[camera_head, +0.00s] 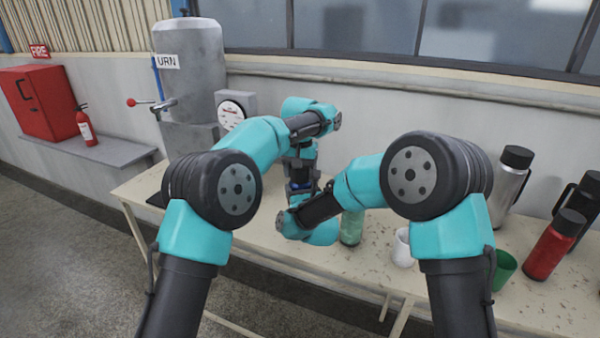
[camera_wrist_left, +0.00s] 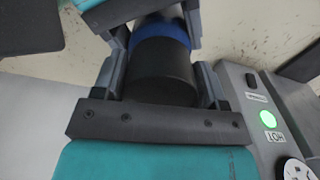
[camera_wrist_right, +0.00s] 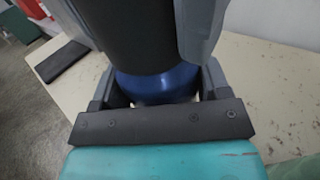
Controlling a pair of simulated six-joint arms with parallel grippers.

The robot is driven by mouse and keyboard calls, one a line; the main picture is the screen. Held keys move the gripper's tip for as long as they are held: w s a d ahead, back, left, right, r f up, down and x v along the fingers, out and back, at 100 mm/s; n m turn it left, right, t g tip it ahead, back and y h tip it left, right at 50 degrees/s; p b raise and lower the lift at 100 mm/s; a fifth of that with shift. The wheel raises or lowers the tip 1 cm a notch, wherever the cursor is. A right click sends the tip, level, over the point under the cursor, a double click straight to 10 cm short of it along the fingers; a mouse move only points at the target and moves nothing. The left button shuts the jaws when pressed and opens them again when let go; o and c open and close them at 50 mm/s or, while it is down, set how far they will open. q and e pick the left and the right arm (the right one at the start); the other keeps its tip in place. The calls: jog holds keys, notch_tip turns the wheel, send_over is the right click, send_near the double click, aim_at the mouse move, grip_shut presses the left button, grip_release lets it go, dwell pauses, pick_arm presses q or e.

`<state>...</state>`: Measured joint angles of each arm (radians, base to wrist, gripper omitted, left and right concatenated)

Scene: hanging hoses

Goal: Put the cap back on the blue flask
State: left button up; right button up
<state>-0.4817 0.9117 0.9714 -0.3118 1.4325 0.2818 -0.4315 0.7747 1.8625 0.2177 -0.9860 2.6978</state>
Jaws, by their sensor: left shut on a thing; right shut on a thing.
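The blue flask is mostly hidden behind my arms in the head view. In the right wrist view its blue body (camera_wrist_right: 158,84) sits between the fingers of my right gripper (camera_wrist_right: 155,90), which is shut on it. The black cap (camera_wrist_left: 163,70) is between the fingers of my left gripper (camera_wrist_left: 163,80), which is shut on it. In the left wrist view a blue band of the flask (camera_wrist_left: 160,32) lies directly beyond the cap. The cap and flask look in line and very close or touching. I cannot tell whether the cap is seated.
A translucent green bottle (camera_head: 351,228) and a white cup (camera_head: 402,247) stand right of the grippers. A red flask (camera_head: 552,246), a green cup (camera_head: 503,269) and a steel flask (camera_head: 508,185) stand further right. An urn (camera_head: 190,75) and a scale-like grey box (camera_head: 235,108) are at the back left.

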pick_arm(q)
jog(key=m, duration=0.6)
jog(key=shift+m, duration=0.3)
jog(key=o, duration=1)
jog(key=shift+r, duration=2.25)
